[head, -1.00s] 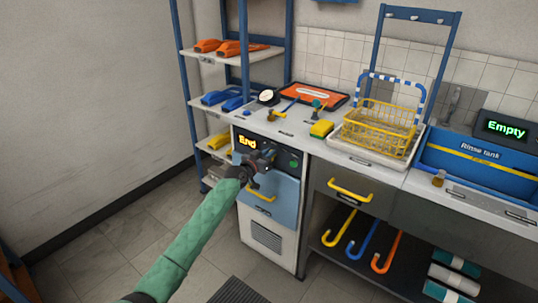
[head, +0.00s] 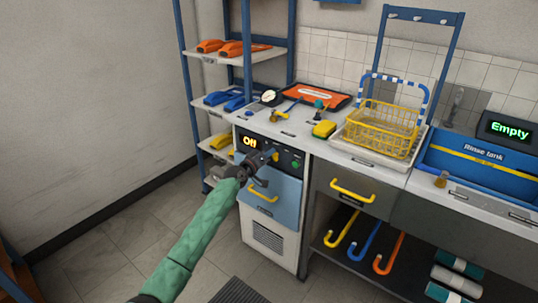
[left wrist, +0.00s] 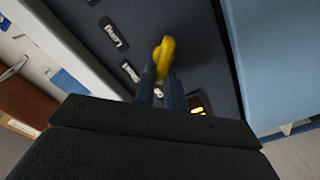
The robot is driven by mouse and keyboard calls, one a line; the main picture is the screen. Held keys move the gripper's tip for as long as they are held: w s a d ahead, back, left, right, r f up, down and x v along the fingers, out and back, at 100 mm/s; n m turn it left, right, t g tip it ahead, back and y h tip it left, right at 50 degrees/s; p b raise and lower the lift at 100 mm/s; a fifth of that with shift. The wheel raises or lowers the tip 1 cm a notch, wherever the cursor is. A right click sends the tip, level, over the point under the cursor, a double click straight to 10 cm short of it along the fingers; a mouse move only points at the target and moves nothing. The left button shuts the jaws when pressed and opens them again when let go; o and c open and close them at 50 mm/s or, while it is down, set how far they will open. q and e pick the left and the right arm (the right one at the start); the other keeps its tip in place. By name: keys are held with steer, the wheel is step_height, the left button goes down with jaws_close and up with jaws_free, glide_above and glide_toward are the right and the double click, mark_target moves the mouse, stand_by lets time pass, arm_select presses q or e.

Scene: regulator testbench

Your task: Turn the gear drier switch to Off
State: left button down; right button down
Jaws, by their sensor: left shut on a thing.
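The gear drier (head: 270,243) is a white cabinet with a blue door under the left end of the counter. Its dark control panel has a lit display (head: 249,142) that reads "Off". The yellow switch (head: 276,156) sits on this panel, right of the display. My left gripper (head: 267,160) is at the panel, shut on the switch. In the left wrist view the yellow switch (left wrist: 166,54) stands between the narrow fingertips (left wrist: 161,80), and part of the lit display (left wrist: 197,105) shows beside them. My right gripper is out of view.
A green button (head: 295,164) is on the panel to the right. The drier door has a yellow handle (head: 264,192) below my gripper. A yellow basket (head: 385,130) stands on the counter, left of the blue rinse tank (head: 478,152). The floor at left is clear.

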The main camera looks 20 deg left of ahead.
arm_select(q)
steer(key=shift+a+f+n, duration=0.1)
steer(key=shift+n, duration=0.4)
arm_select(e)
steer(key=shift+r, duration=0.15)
arm_select(q)
steer(key=c, duration=1.5)
jaws_free()
steer(key=shift+o, duration=0.2)
steer(key=shift+s, duration=0.1)
steer(key=v, duration=0.7)
steer(key=shift+s+a, duration=0.15)
steer(key=shift+s, duration=0.15)
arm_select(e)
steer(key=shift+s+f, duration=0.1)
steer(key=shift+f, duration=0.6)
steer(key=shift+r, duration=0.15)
